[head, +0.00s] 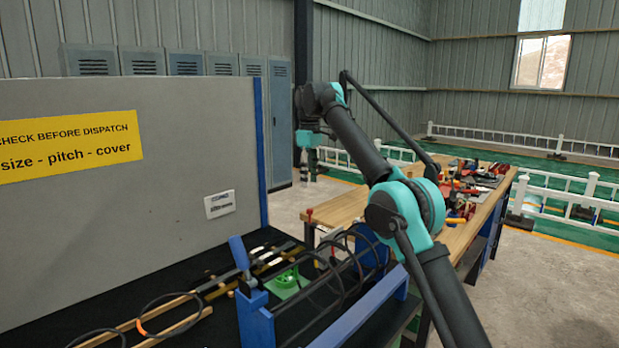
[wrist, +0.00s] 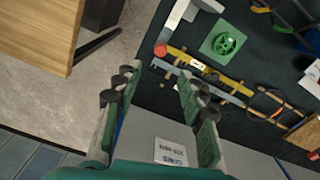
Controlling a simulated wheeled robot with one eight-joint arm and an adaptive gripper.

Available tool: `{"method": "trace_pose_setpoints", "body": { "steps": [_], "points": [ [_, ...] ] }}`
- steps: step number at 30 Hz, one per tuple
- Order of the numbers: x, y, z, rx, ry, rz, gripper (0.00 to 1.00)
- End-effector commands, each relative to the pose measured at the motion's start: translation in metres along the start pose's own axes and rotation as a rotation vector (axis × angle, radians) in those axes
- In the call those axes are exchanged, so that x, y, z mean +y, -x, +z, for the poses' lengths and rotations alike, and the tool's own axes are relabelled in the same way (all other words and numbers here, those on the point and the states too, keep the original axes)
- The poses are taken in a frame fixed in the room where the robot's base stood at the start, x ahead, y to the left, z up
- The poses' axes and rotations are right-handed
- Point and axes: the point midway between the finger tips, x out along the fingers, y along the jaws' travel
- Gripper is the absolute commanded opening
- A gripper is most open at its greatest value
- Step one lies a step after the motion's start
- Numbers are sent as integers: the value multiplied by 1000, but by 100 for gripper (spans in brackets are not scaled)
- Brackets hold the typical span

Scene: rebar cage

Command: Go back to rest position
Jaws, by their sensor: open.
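My gripper (head: 308,176) hangs from the end of my teal and black arm, high in front of the lockers and clear of the bench. In the wrist view my gripper (wrist: 155,85) shows two separated fingers with nothing between them. Below it lie floor and the edge of the dark bench top (wrist: 155,100). The rebar cage, with dark rings (head: 335,275), stands in a blue frame (head: 256,318) at the bench front. My arm passes in front of its right side.
A green plate with a round green part (wrist: 228,42) lies on the bench near a yellow bar (wrist: 205,68). A grey panel (head: 90,220) with a yellow sign (head: 70,147) rises behind. A wooden table (head: 345,206) with tools stands beyond my arm. Open floor lies right.

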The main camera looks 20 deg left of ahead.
Motion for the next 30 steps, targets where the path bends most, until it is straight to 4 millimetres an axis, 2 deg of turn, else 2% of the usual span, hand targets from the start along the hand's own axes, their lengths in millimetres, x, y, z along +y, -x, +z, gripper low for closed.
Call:
{"method": "trace_pose_setpoints", "body": {
  "steps": [14,17,20,23,27,30],
  "points": [
    [0,0,0,0,-1,0,41],
    [6,0,6,3,-20,3,41],
    [21,-2,25,13,-73,11,41],
    [42,-7,56,31,-162,26,41],
    [64,-21,113,59,-304,49,41],
    [72,-36,157,80,-405,66,41]
  ]
}}
